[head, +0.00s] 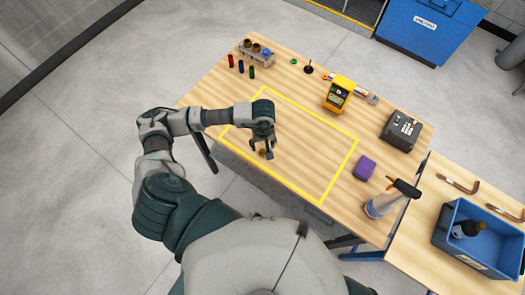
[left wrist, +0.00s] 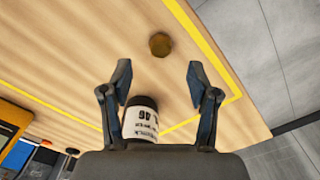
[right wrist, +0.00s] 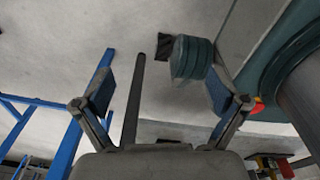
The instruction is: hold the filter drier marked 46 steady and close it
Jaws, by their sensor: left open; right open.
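The filter drier marked 46 (left wrist: 141,118) shows in the left wrist view as a dark cylinder with a white label, partly hidden by my gripper's body. It appears between the left finger and the middle of the jaws, not gripped. A small brass cap (left wrist: 160,44) lies on the table beyond the fingertips; a brownish spot by the gripper in the head view looks like it. My left gripper (head: 261,151) is open over the yellow-outlined area; its fingers also show in the left wrist view (left wrist: 158,82). My right gripper (right wrist: 158,78) is open and empty, away from the tabletop.
The yellow-outlined area (head: 355,152) is mostly clear. A blue bin (head: 447,217) sits on the right table.

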